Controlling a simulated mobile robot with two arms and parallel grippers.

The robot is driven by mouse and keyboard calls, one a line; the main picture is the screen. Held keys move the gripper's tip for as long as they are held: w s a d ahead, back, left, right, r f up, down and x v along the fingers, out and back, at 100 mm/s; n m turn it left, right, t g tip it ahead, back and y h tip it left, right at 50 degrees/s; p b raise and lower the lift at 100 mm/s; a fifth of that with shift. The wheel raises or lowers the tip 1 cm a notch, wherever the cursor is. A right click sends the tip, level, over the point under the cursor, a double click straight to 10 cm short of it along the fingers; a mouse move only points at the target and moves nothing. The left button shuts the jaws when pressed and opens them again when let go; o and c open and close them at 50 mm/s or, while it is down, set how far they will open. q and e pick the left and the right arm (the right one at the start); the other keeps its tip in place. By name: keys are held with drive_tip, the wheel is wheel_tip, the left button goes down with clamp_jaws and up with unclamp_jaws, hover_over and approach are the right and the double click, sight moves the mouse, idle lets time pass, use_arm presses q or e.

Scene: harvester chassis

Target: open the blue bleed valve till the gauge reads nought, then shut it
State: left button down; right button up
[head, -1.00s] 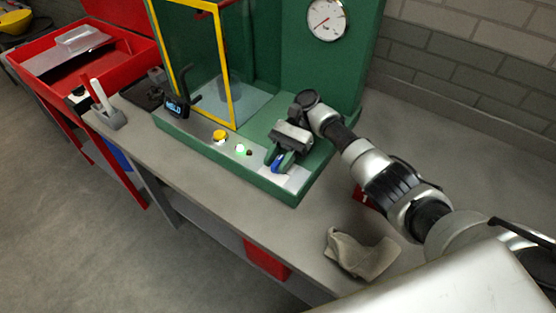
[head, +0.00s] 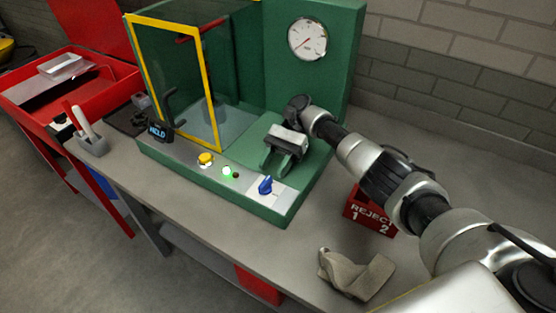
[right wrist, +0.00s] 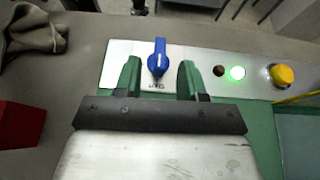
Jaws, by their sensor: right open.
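The blue bleed valve (head: 265,186) is a small lever knob on a pale plate at the right front corner of the green machine (head: 213,172). It also shows in the right wrist view (right wrist: 158,58), its lever roughly in line with my fingers. My right gripper (head: 279,165) is open, just behind the valve and apart from it. In the right wrist view its two green fingers (right wrist: 158,80) stand either side of the lever's near end, with nothing between them. The round gauge (head: 307,39) has a red needle pointing to the lower left; its figures are too small to read. My left gripper is out of view.
A yellow button (head: 206,159) and a lit green lamp (head: 227,171) are left of the valve. A yellow-framed guard (head: 172,80) stands behind them. A red reject bin (head: 369,212) and a crumpled cloth (head: 355,273) lie right, near my arm.

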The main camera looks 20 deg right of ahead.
drive_tip(key=shift+b+v, duration=0.4)
drive_tip(key=shift+v, duration=0.95)
drive_tip(key=shift+d, duration=0.1)
